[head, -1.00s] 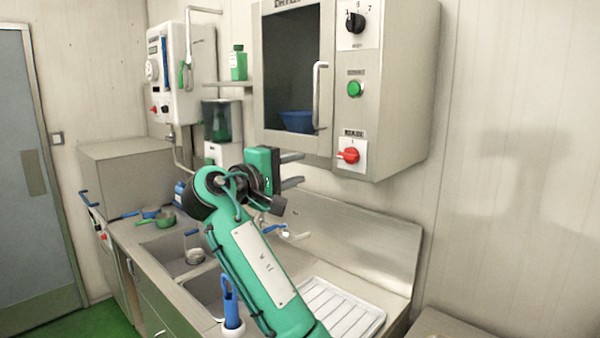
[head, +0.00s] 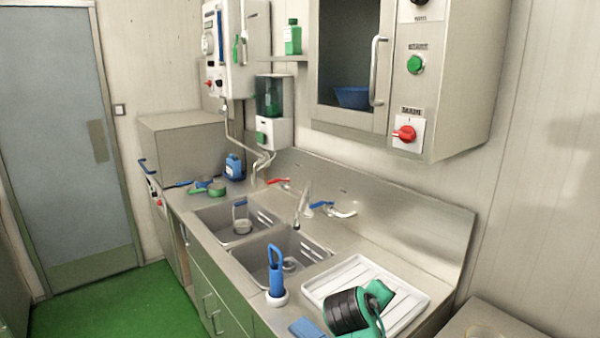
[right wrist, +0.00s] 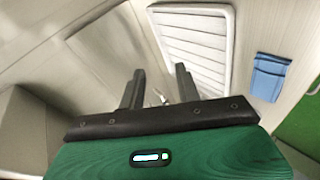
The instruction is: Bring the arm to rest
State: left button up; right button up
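My right arm shows low in the head view (head: 360,310), a green link with a black ribbed joint over the front of the white drainer tray (head: 335,279). Its fingers are not visible there. In the right wrist view my right gripper (right wrist: 158,88) has its two dark fingers apart with nothing held between them. The ribbed white tray (right wrist: 195,45) lies beyond the fingers, and a blue cloth or sponge (right wrist: 268,78) is to the right. My left gripper is in neither view.
A wall cabinet (head: 455,80) with a closed glass door holds a blue bowl (head: 352,97). The double sink (head: 245,260) has a tap (head: 302,205) and a blue-handled brush (head: 276,272) at its front edge. A steel surface (head: 485,318) stands at lower right.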

jog(key=s+d+f+m+g+y, duration=0.2)
jog(key=s+d+f+y, duration=0.15)
jog(key=s+f, duration=1.15)
jog(key=s+d+f+m+g+y, duration=0.1)
jog(key=s+f+g+y, duration=0.1)
jog(key=s, duration=0.9)
jog(key=s+d+f+m+g+y, duration=0.1)
jog(key=s+f+m, duration=0.1)
jog(key=s, duration=0.8)
notch_tip(320, 180, down, 32)
jog(key=s+g, duration=0.1)
jog(key=s, duration=0.1)
jog(key=s+d+f+g, duration=0.1)
jog(key=s+d+f, duration=0.1)
jog(key=s+f, duration=1.6)
jog(key=shift+s+d+f+n+g, duration=0.2)
jog(key=shift+d+f+n+g, duration=0.1)
jog(key=shift+d, duration=0.1)
